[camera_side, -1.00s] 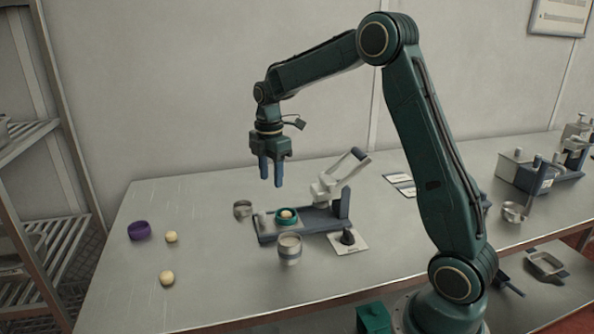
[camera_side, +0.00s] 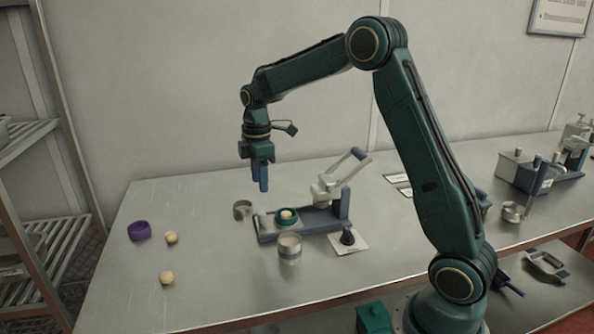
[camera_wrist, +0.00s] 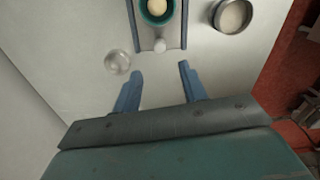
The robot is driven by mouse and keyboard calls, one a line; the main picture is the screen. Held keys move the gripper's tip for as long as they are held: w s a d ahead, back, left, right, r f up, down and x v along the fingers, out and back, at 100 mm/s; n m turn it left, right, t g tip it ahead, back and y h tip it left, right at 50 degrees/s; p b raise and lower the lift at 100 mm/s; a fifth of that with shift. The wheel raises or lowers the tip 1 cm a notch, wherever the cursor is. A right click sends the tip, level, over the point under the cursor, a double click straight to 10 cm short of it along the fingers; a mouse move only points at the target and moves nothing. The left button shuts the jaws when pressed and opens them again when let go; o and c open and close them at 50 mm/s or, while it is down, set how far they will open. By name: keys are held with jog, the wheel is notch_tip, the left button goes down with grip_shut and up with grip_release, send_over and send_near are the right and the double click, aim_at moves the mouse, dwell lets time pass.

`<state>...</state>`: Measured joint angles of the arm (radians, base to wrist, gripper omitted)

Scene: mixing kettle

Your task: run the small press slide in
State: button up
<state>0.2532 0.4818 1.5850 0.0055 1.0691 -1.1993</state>
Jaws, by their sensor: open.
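The small press (camera_side: 300,222) is a low blue-grey base with an upright post and a raised pale lever (camera_side: 350,165) at its right end. A green ring-shaped cup (camera_side: 287,222) holding a pale dough ball (camera_side: 287,214) sits toward the left end of the base, clear of the press head (camera_side: 325,188). In the wrist view the green cup (camera_wrist: 146,16) sits between two rails (camera_wrist: 133,25), with a pale round knob (camera_wrist: 159,45) at the near end. My gripper (camera_side: 263,186) is open and empty above the base's left end; its fingers (camera_wrist: 160,82) point toward the knob, apart from it.
A small metal cup (camera_side: 242,210) stands behind the base's left end, and a larger filled cup (camera_side: 290,250) stands in front. A dark stamp (camera_side: 348,238) rests on a white card. A purple ring (camera_side: 139,231) and two dough balls (camera_side: 171,237) lie at left.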

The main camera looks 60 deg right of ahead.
aim_at(262, 213)
notch_tip(262, 213, down, 12)
jog(key=shift+r, duration=0.2)
dwell(0.4)
jog(key=shift+c, duration=0.4)
grip_shut()
